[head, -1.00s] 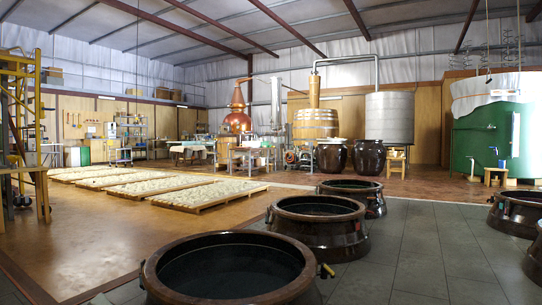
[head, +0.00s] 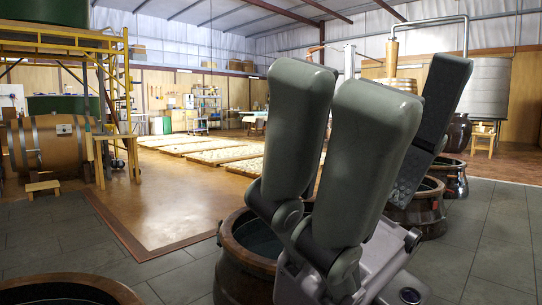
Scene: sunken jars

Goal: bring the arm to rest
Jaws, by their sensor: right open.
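My right gripper (head: 376,92) fills the middle and right of the head view, close to the camera. Its thick grey-green fingers point up and stand spread apart, with nothing between them. It is open and empty. Its pale grey palm shows at the bottom edge. It hides part of a sunken brown jar (head: 228,272) behind and left of it, and part of another dark jar (head: 425,212) on its right. I cannot tell how far the gripper is from these jars. My left gripper is not in view.
Another jar rim (head: 75,283) shows at the bottom left. A wooden barrel (head: 48,145) and a yellow scaffold (head: 116,85) stand at the left. Pale trays (head: 210,155) lie farther back. The brown floor (head: 155,205) between is clear.

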